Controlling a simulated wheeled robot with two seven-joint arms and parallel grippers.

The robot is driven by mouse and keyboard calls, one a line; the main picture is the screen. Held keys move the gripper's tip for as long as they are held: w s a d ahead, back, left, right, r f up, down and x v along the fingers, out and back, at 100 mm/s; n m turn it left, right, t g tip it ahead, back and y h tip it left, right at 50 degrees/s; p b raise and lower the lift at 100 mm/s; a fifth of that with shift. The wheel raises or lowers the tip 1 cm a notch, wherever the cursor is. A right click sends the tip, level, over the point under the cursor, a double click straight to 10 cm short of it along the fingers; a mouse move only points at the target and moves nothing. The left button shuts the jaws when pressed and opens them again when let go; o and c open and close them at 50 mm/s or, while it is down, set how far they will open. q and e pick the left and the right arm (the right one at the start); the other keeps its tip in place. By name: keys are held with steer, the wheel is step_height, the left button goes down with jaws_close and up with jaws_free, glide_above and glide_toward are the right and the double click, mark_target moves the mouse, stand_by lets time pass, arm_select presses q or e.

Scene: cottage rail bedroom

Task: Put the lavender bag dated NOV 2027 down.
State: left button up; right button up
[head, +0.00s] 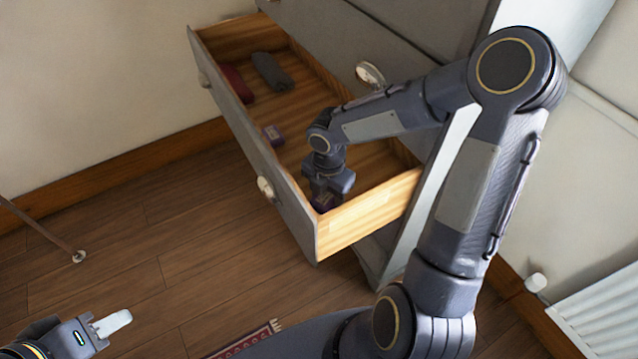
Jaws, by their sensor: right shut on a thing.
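My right gripper (323,196) reaches down into an open drawer (365,211), at its near corner. It is shut on a small dark purple bag (324,202), of which only a part shows beneath the fingers. I cannot read a date on it, and I cannot tell whether it touches the drawer floor. Another small purple bag (273,135) lies in the drawer against the front panel, further back. My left gripper (112,323) is at the lower left, above the floor and away from the drawer; whether it is open or shut is unclear.
A rolled grey cloth (271,71) and a dark red cloth (237,84) lie at the drawer's far end. The drawer's front panel and side wall stand close around my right gripper. A fringed rug (250,342) lies at the bottom; a radiator (600,312) stands at right.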

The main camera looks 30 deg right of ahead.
mark_target(327, 195)
steer(key=shift+f+b, duration=0.8)
steer(key=shift+f, duration=2.35)
steer(key=shift+f, duration=0.1)
steer(key=o, duration=0.9)
steer(key=shift+o, duration=0.2)
steer(key=shift+r, duration=0.3)
step_height(327, 195, up, 12)
steer(key=p, duration=0.4)
steer(key=shift+f, duration=0.15)
